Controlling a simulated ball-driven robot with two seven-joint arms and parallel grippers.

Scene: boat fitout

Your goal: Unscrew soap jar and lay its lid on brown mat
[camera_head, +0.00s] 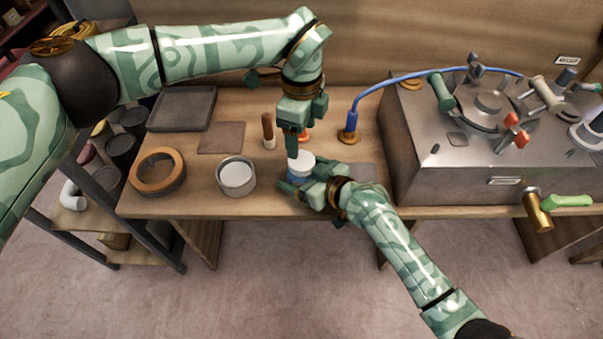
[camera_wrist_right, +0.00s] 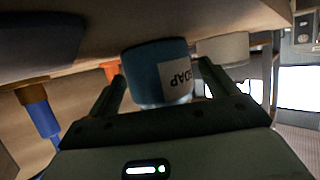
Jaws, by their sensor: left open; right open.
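The soap jar (camera_head: 297,173) stands on the bench, blue with a white lid (camera_head: 302,159) on top. In the right wrist view the blue jar (camera_wrist_right: 158,68) shows its SOAP label, and the picture is upside down. My right gripper (camera_head: 305,187) is open, with its fingers on either side of the jar; contact cannot be told. My left gripper (camera_head: 295,145) points down from above, open, its fingertips close to the lid; part of it hides what lies behind. The brown mat (camera_head: 221,137) lies flat and bare, left of the jar.
A white-filled tin (camera_head: 237,176) and a brown ring (camera_head: 159,171) stand left of the jar. A dark tray (camera_head: 181,108) lies behind them. A brown-and-white stick (camera_head: 267,130) stands near the left gripper. A blue cable (camera_head: 353,118) and metal cabinet (camera_head: 440,160) are at right.

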